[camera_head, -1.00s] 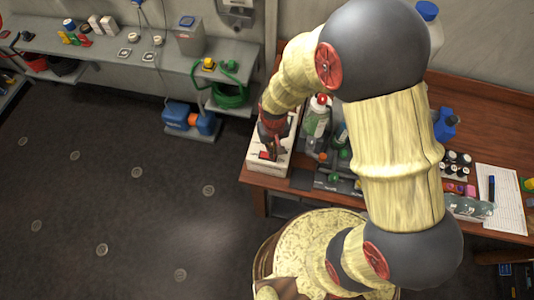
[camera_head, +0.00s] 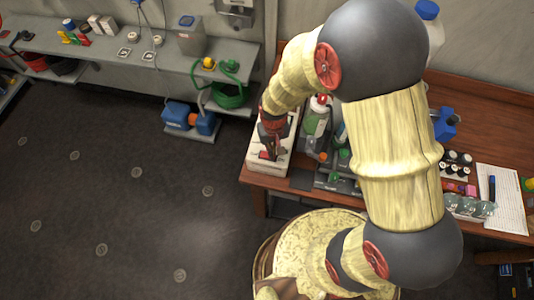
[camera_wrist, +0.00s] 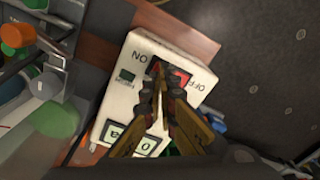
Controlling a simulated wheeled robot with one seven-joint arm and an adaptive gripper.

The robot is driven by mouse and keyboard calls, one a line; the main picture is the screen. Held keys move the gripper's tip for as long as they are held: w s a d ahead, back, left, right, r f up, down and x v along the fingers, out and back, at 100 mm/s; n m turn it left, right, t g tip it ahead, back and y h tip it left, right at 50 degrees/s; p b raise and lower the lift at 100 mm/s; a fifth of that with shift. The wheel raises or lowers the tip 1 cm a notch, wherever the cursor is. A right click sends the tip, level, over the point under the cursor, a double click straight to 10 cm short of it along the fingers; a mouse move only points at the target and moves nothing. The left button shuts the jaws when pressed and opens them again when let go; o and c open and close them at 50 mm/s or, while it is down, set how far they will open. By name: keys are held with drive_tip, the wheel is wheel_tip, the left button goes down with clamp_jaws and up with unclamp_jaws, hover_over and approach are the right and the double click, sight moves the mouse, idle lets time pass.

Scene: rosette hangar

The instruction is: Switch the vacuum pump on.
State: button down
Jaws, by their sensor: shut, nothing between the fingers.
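A white box (camera_head: 283,160) stands at the left end of the wooden bench. In the wrist view the white box (camera_wrist: 128,95) has a rocker switch (camera_wrist: 181,79) between the printed words ON and OFF. The red part of the switch shows on the OFF side; its other side is dark. My gripper (camera_wrist: 158,69) is shut and empty, with its tips over the dark side of the switch, towards ON. The fingers hide part of the switch, and I cannot tell whether they touch it. In the head view my gripper (camera_head: 271,152) points down at the box.
Bottles and small gear crowd the bench (camera_head: 262,181) right of the box. A blue and orange unit (camera_head: 188,118) sits on a low shelf at the left wall, under a grey shelf (camera_head: 160,60). The dark floor (camera_head: 110,200) at left is clear.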

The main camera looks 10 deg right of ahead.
drive_tip(key=shift+f+b, duration=0.6)
drive_tip(key=shift+f, duration=0.3)
idle(0.4)
drive_tip(key=shift+r+p, duration=2.45)
drive_tip(key=shift+r, duration=1.1)
